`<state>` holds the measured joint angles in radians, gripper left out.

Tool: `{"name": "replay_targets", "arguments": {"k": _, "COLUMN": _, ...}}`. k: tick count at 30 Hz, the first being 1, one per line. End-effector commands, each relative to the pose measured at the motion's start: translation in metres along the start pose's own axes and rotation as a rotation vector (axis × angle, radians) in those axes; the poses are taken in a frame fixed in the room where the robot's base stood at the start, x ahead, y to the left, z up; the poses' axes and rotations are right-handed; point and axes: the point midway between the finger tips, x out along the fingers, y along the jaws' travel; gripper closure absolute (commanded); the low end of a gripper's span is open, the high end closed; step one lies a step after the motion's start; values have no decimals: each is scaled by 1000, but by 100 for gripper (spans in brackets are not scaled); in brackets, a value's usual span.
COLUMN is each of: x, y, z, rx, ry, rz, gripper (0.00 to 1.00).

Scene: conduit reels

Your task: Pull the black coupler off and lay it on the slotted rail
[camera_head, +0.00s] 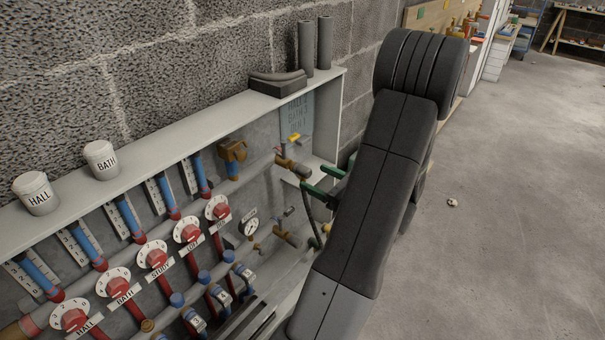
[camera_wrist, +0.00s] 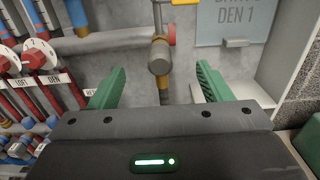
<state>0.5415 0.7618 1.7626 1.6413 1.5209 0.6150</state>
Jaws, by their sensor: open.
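My gripper (camera_head: 322,183) is open, with its two green fingers reaching into the right end of the wall cabinet. The wrist view shows the fingers (camera_wrist: 162,72) apart, on either side of a vertical brass pipe fitting (camera_wrist: 163,83) with a dull grey-brown round end (camera_wrist: 160,57); nothing is seen gripped. I cannot make out a clearly black coupler in either view; my arm hides part of this corner. A dark slotted strip (camera_head: 262,325) lies low at the cabinet's front edge; I cannot tell whether it is the slotted rail.
Dials, red pipes and blue valves fill the cabinet's left side. A yellow-handled brass valve (camera_head: 290,164) and a dark hose (camera_head: 309,215) are close to my fingers. HALL (camera_head: 36,193) and BATH (camera_head: 101,160) cups and a black cradle (camera_head: 277,83) stand on top. Floor at right is open.

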Motion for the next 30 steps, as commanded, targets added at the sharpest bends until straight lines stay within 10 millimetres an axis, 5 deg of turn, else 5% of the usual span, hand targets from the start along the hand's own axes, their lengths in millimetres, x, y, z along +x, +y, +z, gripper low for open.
{"name": "replay_targets", "arguments": {"k": 12, "x": 44, "y": 0, "z": 0, "rx": 0, "ry": 0, "rz": 1, "gripper": 28}}
{"name": "replay_targets", "arguments": {"k": 30, "x": 48, "y": 0, "z": 0, "rx": 0, "ry": 0, "rz": 0, "gripper": 28}}
